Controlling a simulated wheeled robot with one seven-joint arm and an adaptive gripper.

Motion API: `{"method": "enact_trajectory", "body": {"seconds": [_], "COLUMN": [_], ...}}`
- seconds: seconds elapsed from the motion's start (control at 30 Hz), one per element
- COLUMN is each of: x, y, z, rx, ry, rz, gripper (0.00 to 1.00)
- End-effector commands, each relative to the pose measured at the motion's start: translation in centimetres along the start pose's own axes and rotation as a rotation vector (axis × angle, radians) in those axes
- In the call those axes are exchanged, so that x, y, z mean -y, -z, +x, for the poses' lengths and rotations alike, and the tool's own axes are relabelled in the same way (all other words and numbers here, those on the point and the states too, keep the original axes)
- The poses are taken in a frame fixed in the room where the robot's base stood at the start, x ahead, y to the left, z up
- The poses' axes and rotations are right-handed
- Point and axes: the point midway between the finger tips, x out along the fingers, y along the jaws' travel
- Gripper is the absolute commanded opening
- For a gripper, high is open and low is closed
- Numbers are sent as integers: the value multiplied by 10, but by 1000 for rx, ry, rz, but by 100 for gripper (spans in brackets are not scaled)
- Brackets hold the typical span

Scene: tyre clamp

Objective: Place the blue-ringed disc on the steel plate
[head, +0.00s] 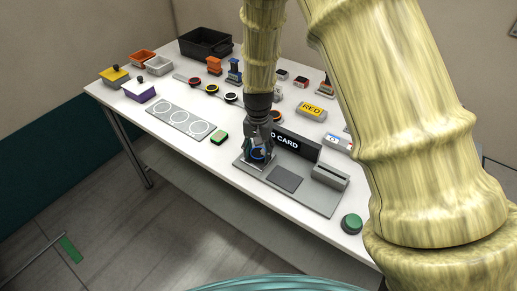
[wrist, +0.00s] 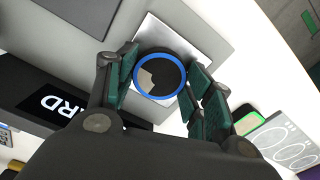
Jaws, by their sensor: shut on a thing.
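The blue-ringed disc (wrist: 181,66) is dark with a pale grey patch and sits between my fingers in the wrist view. It shows small under my gripper in the head view (head: 258,155). My gripper (wrist: 163,88) is shut on the disc, with a green-padded finger at either side. In the head view my gripper (head: 259,148) points down over the left end of the grey panel. The bright steel plate (wrist: 209,40) lies behind and below the disc, partly hidden by it. I cannot tell whether the disc touches the plate.
A black sign reading "CARD" (head: 285,139) stands right behind my gripper. The grey panel also bears a dark square pad (head: 285,179) and a slotted box (head: 331,176). A green button (head: 352,223) and a three-circle board (head: 181,121) are nearby.

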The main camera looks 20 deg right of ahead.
Motion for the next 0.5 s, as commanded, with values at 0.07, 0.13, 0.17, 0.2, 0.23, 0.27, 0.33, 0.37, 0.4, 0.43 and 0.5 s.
{"method": "enact_trajectory", "body": {"seconds": [0.07, 0.13, 0.17, 0.2, 0.23, 0.27, 0.33, 0.37, 0.4, 0.43, 0.5], "x": [0, 0, 0, 0, 0, 0, 0, 0, 0, 0, 0], "y": [0, 0, 0, 0, 0, 0, 0, 0, 0, 0, 0], "z": [0, 0, 1, 2, 2, 3, 2, 2, 2, 2, 2], "rx": [0, 0, 0, 0, 1, 0, 0, 0, 0, 0, 0], "ry": [0, 0, 0, 0, 0, 0, 0, 0, 0, 0, 0], "rz": [0, 0, 0, 0, 0, 0, 0, 0, 0, 0, 0], "gripper": [29, 29, 29, 29, 29, 29, 63, 68, 74, 74, 74]}}
